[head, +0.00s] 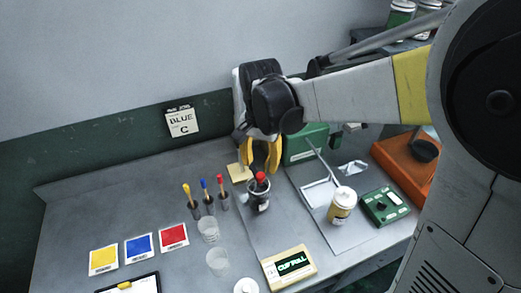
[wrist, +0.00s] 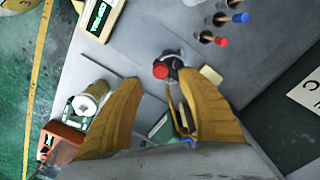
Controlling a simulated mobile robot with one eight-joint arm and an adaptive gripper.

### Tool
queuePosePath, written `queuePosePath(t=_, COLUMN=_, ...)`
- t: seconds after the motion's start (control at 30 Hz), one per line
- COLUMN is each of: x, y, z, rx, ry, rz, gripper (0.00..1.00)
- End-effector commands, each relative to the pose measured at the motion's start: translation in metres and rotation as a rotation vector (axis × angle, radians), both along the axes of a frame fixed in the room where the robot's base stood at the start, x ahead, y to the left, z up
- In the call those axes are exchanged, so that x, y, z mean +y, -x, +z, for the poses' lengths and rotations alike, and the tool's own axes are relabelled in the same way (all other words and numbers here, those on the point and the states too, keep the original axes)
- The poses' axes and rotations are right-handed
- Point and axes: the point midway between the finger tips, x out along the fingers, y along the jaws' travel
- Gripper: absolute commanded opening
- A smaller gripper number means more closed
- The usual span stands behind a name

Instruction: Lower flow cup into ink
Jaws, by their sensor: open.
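A red knob (head: 260,176) sits on top of a dark jar with a pale label (head: 259,201) on the bench. I take the knob for the flow cup's handle and the jar for the ink; the cup itself is hidden. My gripper (head: 260,163) has yellow fingers, spread apart and pointing down just behind and above the knob. In the wrist view the red knob (wrist: 160,71) shows between and just beyond the open fingertips (wrist: 157,80). I cannot tell whether a finger touches it. Nothing is visibly held.
Red, blue and yellow handled tools (head: 206,189) stand left of the jar, with clear cups (head: 209,230) in front. A yellow-labelled can (head: 342,205), a green scale (head: 384,206) and a green box (head: 305,145) are to the right. A CUP FULL sign box (head: 290,267) lies in front.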

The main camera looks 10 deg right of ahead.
Motion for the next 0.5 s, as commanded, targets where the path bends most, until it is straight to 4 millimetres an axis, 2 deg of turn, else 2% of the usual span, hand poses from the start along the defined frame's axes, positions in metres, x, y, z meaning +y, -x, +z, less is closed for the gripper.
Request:
queuePosePath(t=0.1, x=0.0, y=0.0, z=0.026, rx=0.0, ry=0.0, rz=0.0, gripper=0.46)
queuePosePath(t=0.23, x=0.0, y=0.0, z=0.048, rx=0.0, ry=0.0, rz=0.0, gripper=0.46)
queuePosePath(t=0.33, x=0.0, y=0.0, z=0.057, rx=0.0, ry=0.0, rz=0.0, gripper=0.46)
queuePosePath(t=0.5, x=0.0, y=0.0, z=0.062, rx=0.0, ry=0.0, rz=0.0, gripper=0.46)
